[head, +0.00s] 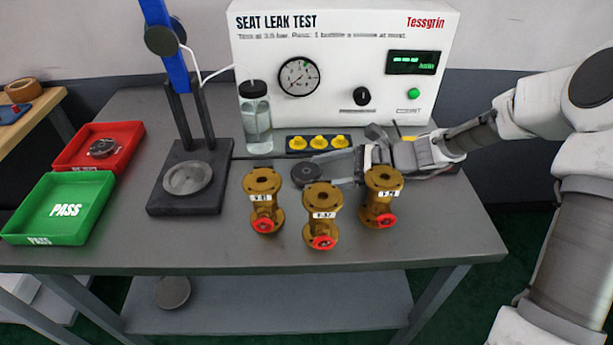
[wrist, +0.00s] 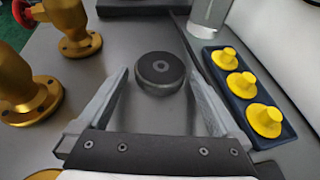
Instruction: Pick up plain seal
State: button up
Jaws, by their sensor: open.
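A dark, round, thick disc, which looks like the plain seal, lies on the grey bench (head: 420,240) behind the brass valves; it shows in the head view (head: 306,175) and in the wrist view (wrist: 160,70). It has a small raised centre with a light dot. My gripper (head: 322,172) reaches in from the right, low over the bench. In the wrist view my gripper (wrist: 159,78) is open, with one finger on each side of the disc near the fingertips. A gap shows on both sides, so the fingers do not appear to touch it.
Several yellow caps sit in a dark holder (wrist: 283,132) beside my right finger. Brass valves (head: 323,208) stand in front. A bottle (head: 256,125) and a press stand (head: 155,195) are left. A red tray (head: 70,150) holds a dark part; the green PASS tray (head: 25,215) is empty.

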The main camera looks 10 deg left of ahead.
jog(key=shift+r, duration=0.1)
grip_shut()
dwell(0.3)
